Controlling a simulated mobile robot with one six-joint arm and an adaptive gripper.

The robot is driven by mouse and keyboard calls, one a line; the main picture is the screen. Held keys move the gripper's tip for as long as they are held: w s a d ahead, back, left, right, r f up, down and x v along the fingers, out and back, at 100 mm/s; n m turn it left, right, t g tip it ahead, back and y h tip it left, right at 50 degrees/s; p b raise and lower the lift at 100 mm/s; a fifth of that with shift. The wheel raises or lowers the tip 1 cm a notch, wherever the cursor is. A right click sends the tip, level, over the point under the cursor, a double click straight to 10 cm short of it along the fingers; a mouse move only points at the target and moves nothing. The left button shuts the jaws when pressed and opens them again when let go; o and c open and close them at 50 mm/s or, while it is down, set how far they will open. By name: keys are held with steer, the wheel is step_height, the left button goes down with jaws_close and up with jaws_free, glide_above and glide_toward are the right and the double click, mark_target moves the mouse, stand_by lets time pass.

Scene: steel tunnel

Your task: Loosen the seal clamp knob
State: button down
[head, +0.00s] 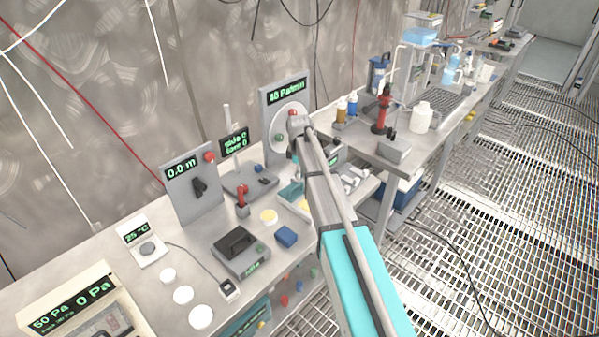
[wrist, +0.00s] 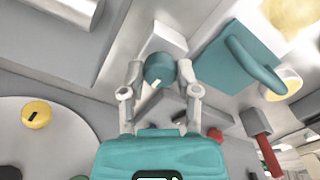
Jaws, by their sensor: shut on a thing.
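A round teal knob with a white mark (wrist: 158,70), which I take to be the seal clamp knob, sits in front of a pale block in the wrist view. My gripper (wrist: 160,84) is shut on it, one grey finger on each side. The surface behind the knob is partly hidden. In the head view my arm reaches over the bench's far end, near the panel reading 40 Pa/min (head: 286,92). The arm covers much of that spot, and I cannot make out the knob there.
In the wrist view, a teal handled part (wrist: 238,62) is right of the knob. A red-handled tool (wrist: 267,152) is lower right and a white disc with a yellow knob (wrist: 36,114) left.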

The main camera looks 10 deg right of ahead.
steer(key=shift+w, duration=0.1)
steer(key=shift+c, duration=1.7)
jaws_free()
steer(key=shift+m, duration=0.4)
